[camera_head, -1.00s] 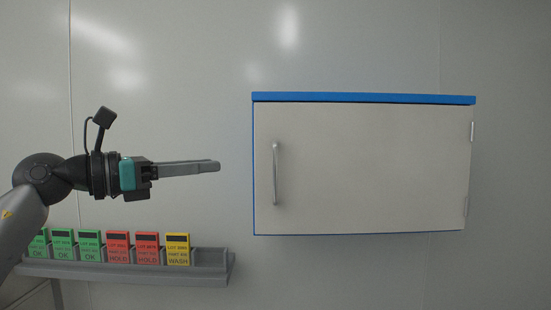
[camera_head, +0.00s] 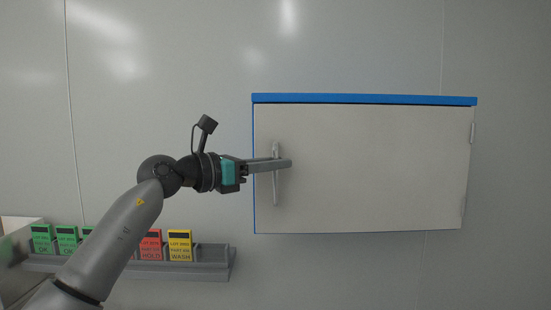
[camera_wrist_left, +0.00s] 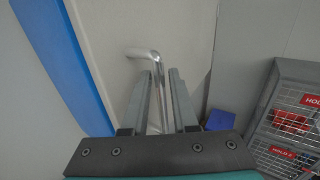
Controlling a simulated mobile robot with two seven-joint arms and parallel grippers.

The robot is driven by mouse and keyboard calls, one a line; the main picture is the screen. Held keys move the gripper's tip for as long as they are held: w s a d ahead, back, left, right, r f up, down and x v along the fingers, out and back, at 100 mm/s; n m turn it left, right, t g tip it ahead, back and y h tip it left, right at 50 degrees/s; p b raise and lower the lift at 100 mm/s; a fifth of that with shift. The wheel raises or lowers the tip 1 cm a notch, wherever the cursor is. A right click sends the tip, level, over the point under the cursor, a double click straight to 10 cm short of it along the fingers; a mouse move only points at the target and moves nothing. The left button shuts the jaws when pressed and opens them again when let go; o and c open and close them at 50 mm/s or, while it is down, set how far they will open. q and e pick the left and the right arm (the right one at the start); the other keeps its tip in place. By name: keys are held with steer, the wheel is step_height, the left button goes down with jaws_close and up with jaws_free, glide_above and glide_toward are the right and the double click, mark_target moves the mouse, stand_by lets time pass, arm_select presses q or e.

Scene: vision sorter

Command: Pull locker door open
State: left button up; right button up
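The locker is a wall cabinet with a blue top edge and a pale grey door (camera_head: 380,165). The door looks closed. A silver vertical bar handle (camera_head: 276,188) is near the door's left edge. My left gripper (camera_head: 284,162) reaches in from the left at the handle's upper half. In the left wrist view the handle (camera_wrist_left: 150,53) runs down between the two fingers (camera_wrist_left: 163,75), which stand apart on either side of it. The fingers hide part of the bar, so contact is hard to judge. My right gripper is not in view.
A grey rack (camera_head: 215,265) at lower left holds green, red and yellow cards (camera_head: 180,246), partly behind my left arm. Door hinges (camera_head: 473,133) are on the right side. The left wrist view shows wire-fronted bins (camera_wrist_left: 290,125) at right. The wall around the cabinet is clear.

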arm_select(q)
steer(key=shift+w+d, duration=0.15)
steer(key=shift+d, duration=0.05)
steer(key=shift+c, duration=0.4)
jaws_close()
stand_by(1.0)
